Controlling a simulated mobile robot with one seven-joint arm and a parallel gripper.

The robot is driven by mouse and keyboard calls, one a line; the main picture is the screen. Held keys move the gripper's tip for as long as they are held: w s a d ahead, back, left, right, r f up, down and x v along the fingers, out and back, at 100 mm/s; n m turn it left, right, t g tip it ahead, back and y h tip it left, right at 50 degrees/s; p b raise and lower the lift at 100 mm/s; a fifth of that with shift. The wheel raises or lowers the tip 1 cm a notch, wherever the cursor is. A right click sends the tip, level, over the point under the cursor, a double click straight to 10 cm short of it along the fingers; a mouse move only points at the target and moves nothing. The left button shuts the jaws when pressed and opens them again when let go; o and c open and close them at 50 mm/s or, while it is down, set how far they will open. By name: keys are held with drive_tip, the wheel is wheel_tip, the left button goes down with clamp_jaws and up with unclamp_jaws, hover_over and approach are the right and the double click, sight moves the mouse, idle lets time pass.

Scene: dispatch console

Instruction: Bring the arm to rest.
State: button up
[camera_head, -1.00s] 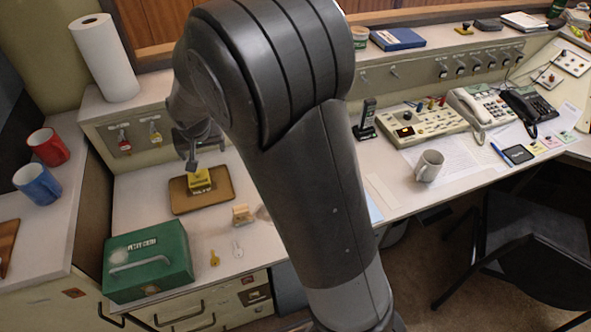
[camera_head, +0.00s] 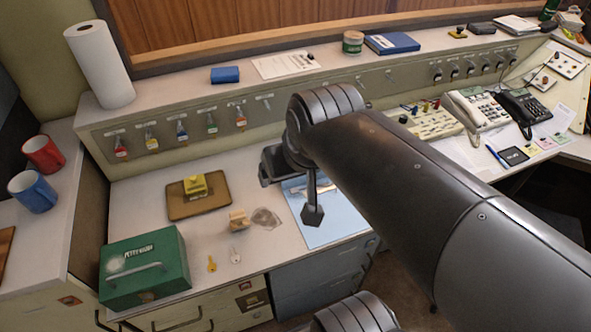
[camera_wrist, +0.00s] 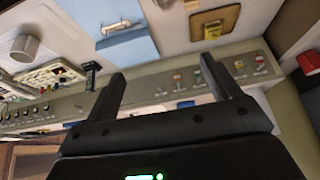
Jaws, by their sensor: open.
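My gripper (camera_wrist: 162,68) is open in the wrist view, with its two fingers apart and nothing between them. In the head view, my arm reaches in from the lower right, and its end hangs over the counter near a blue sheet (camera_head: 332,232). The sheet also shows in the wrist view (camera_wrist: 130,52). My gripper is clear of the yellow block (camera_head: 195,184), which sits on a brown tray (camera_head: 182,213) to the left. My arm hides part of the counter behind it.
A green cash box (camera_head: 150,280), a wooden stamp (camera_head: 238,219) and keys (camera_head: 212,264) lie on the counter. A key-hook panel (camera_head: 90,136) runs along the back. Phones (camera_head: 524,106) stand at the right, and red (camera_head: 42,154) and blue (camera_head: 33,190) mugs at the left.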

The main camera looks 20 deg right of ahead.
drive_tip(key=shift+s+d+f, duration=0.1)
drive_tip(key=shift+s+d, duration=0.1)
drive_tip(key=shift+s, duration=0.85)
